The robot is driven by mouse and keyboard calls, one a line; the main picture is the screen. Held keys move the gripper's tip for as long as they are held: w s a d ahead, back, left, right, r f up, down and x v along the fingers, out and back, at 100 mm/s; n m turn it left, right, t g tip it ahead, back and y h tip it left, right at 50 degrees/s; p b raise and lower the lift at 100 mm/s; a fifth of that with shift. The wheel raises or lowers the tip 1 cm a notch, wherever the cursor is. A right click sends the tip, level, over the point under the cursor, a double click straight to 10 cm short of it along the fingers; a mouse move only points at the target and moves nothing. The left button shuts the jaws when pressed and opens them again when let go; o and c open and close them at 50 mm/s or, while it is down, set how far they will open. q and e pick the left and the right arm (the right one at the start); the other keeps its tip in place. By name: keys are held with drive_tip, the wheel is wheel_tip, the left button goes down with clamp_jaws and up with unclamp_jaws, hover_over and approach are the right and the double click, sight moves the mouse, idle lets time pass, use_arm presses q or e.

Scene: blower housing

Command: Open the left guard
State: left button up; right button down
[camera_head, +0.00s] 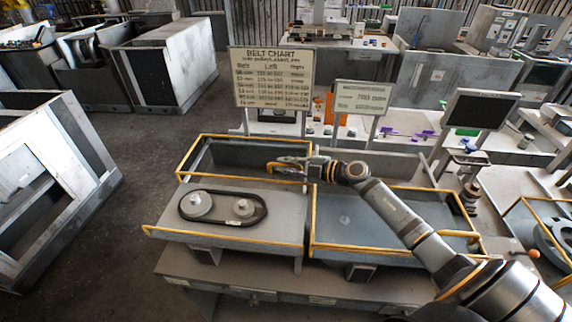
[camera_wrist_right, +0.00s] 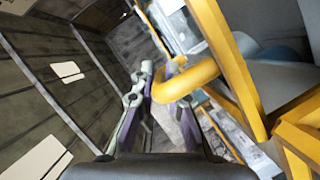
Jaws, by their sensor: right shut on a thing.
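The left guard (camera_head: 244,136) is a yellow-edged frame standing raised at the back of the left housing (camera_head: 285,228). Below it a black belt (camera_head: 222,193) runs around two grey pulleys, uncovered. My right gripper (camera_head: 287,166) is at the right side of the raised guard. In the right wrist view, my right gripper (camera_wrist_right: 163,75) is shut on the guard's yellow handle (camera_wrist_right: 190,79), a bent bar joined to the yellow frame. Part of the handle is hidden by the fingers. My left gripper is in neither view.
The right housing with a yellow-edged guard (camera_head: 380,250) lies under my right arm. A belt chart board (camera_head: 272,77) and a smaller sign (camera_head: 362,97) stand behind the housings. A dark screen (camera_head: 482,109) stands at the right. Open floor lies to the left.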

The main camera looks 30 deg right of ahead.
drive_tip(key=c, duration=1.4)
unclamp_jaws()
drive_tip(key=shift+o, duration=0.2)
drive_tip(key=shift+v, duration=3.7)
drive_tip(key=shift+s+f, duration=0.1)
drive_tip(key=shift+f, duration=0.05)
